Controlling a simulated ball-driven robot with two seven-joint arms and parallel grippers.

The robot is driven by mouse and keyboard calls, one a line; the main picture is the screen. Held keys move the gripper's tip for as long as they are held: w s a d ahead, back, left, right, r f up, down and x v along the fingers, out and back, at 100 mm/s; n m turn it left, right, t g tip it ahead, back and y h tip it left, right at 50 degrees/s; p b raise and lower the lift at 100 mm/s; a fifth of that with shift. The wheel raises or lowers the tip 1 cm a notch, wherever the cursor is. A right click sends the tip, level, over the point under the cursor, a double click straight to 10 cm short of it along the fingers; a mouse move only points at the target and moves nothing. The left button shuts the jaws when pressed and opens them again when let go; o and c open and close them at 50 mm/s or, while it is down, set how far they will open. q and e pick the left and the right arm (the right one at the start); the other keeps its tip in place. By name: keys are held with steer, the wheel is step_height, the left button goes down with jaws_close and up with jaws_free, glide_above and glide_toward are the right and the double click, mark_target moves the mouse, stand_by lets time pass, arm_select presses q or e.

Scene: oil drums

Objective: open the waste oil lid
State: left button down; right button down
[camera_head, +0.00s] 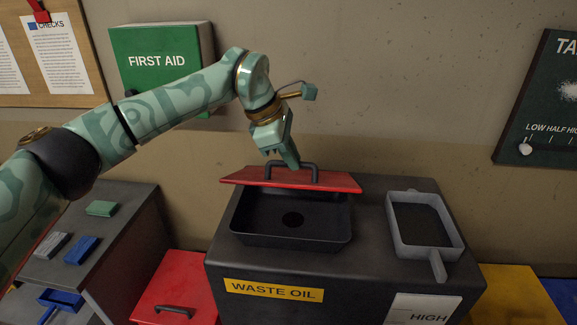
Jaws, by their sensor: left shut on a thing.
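The waste oil lid (325,182) is a flat red panel with a dark bar handle (308,163). It is raised and tilted at the back of the black funnel tray (340,236), which is uncovered and has a round hole (293,219) in its floor. The tray sits on a dark unit (220,262) with a yellow WASTE OIL label (274,290). My right gripper is not in view.
A grey pan with a handle (437,258) lies on the right of the unit's top. A HIGH card (428,314) is on its front. A red lidded box (190,287) and a dark cabinet with small blocks (102,208) stand at left. A green FIRST AID box (155,58) hangs behind my arm.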

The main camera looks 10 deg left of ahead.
arm_select(q)
steer(key=shift+w+a+r+p, duration=0.15)
steer(key=shift+w+r+p, duration=0.55)
steer(key=shift+w+r, duration=0.15)
steer(key=shift+w+r+p, duration=0.25)
steer(key=shift+w+p, duration=0.35)
steer(key=shift+f, duration=0.15)
steer(key=c, duration=1.6)
jaws_free()
steer(key=shift+o, duration=0.7)
steer(key=shift+w+f, duration=0.15)
steer(key=shift+w, duration=0.3)
steer(key=v, duration=1.6)
steer(key=shift+r, duration=0.35)
